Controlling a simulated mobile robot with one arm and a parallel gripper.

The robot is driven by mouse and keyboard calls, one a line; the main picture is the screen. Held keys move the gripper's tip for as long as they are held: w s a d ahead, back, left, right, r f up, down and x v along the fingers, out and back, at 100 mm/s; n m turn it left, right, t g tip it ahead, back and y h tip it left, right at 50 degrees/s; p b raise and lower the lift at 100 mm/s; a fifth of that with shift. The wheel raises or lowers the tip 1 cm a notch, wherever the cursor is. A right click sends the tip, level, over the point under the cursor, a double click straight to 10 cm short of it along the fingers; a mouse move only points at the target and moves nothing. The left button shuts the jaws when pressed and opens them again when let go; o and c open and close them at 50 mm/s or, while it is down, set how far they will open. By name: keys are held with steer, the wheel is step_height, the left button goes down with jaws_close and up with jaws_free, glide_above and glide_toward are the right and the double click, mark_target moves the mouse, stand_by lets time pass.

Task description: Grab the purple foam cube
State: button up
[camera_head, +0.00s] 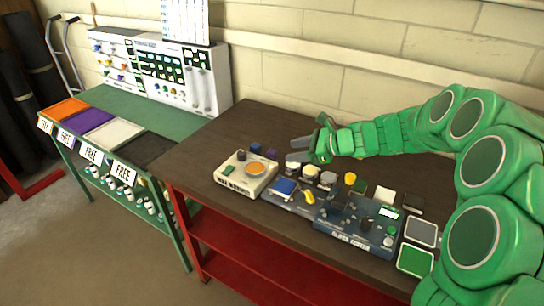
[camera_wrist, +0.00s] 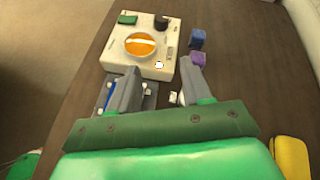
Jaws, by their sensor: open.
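The purple foam cube (camera_wrist: 198,58) lies on the dark tabletop, right of the white device, in the wrist view. It is small in the head view (camera_head: 271,154), beside the device. My gripper (camera_wrist: 163,70) is open and empty, its fingers well apart. The right finger's tip appears just below the purple cube and partly overlaps its lower edge; I cannot tell whether they touch. The cube is not between the fingers. In the head view my gripper (camera_head: 322,143) is above the table, to the right of the cube.
A blue cube (camera_wrist: 197,38) sits just beyond the purple one. The white device (camera_head: 246,175) with an orange dial stands close by. A blue-grey panel (camera_head: 345,222) with several small items lies to the right. A green table (camera_head: 125,102) adjoins at left. The back of the brown tabletop (camera_head: 262,117) is clear.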

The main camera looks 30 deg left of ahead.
mark_target(271, 151)
steer(key=w+a+f+m, duration=0.1)
steer(key=w+f, duration=0.1)
steer(key=w+a+f+m+t, duration=0.1)
steer(key=w+a+f+m, duration=0.2)
steer(key=w+f, duration=0.1)
steer(key=f, duration=0.1)
steer(key=shift+w+a+t+y, duration=0.3)
steer(key=shift+w+a+y, duration=0.1)
steer(key=shift+r+x, duration=0.15)
steer(key=shift+x, duration=1.8)
steer(key=shift+r+x, duration=0.15)
steer(key=shift+x, duration=1.75)
steer(key=shift+a, duration=0.1)
steer(key=c, duration=0.7)
